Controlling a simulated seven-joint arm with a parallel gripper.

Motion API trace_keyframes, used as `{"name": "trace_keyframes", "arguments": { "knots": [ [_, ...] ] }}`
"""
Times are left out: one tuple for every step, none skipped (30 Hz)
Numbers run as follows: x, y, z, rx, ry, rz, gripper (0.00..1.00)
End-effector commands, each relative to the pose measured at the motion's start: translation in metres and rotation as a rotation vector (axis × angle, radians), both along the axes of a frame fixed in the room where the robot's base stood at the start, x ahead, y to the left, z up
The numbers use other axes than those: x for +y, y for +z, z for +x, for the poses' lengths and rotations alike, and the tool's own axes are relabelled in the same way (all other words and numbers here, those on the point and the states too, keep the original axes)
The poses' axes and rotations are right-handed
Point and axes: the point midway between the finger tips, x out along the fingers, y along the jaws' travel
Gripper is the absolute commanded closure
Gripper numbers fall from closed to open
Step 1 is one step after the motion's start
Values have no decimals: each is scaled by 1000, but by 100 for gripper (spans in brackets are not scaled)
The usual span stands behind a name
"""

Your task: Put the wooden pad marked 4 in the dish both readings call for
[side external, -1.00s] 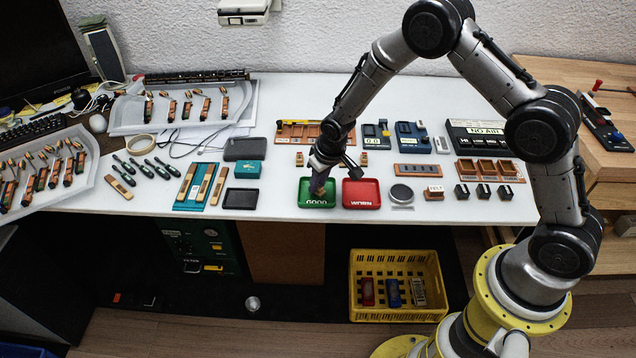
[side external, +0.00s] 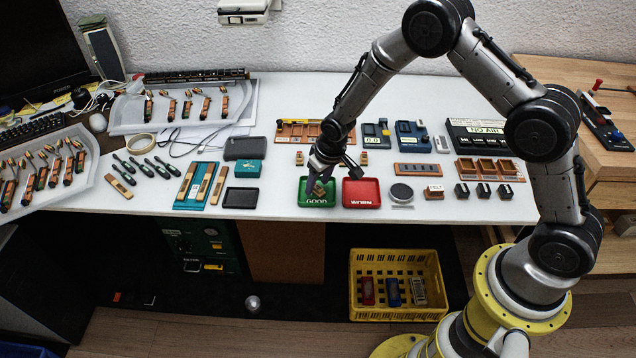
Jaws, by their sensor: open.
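My gripper (side external: 321,176) is open above the green dish (side external: 317,201) marked GOOD. A small wooden pad (side external: 319,189) shows in the green dish just below my fingertips; I cannot read a number on it or tell if a finger touches it. The red dish (side external: 361,194) marked WORN stands to the right and looks empty. Two other small wooden blocks stand behind the dishes, one at the left (side external: 299,159) and one at the right (side external: 364,159). A small blue gauge (side external: 375,137) has a pale display, and a black box (side external: 480,136) has a lit sign reading NO AIR.
A black tray (side external: 241,198) and a teal board with wooden strips (side external: 198,187) lie left. A yellow crate (side external: 398,312) stands below the table's front edge.

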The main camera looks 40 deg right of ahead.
Motion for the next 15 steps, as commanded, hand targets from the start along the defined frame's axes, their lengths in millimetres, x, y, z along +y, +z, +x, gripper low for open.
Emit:
{"name": "trace_keyframes", "arguments": {
  "knots": [
    [0, 7, -1, -4, 0, 0, 44],
    [0, 11, -2, -4, 0, 0, 44],
    [0, 18, -4, -4, 0, 0, 44],
    [0, 23, -6, -3, 0, 0, 44],
    [0, 29, -7, -5, 1, 1, 44],
    [0, 38, -9, -5, 2, -1, 44],
    [0, 44, -11, -5, 2, -1, 44],
    [0, 50, -13, -5, 1, 1, 44],
    [0, 58, -15, -4, 1, 0, 44],
    [0, 64, -17, -5, 0, 1, 44],
    [0, 70, -19, -5, 0, 1, 44],
    [0, 77, -21, -4, 0, 1, 44],
    [0, 82, -22, -4, 0, 1, 44],
    [0, 87, -24, -3, 1, 0, 44],
    [0, 92, -26, -3, 1, 0, 44]
  ]
}}
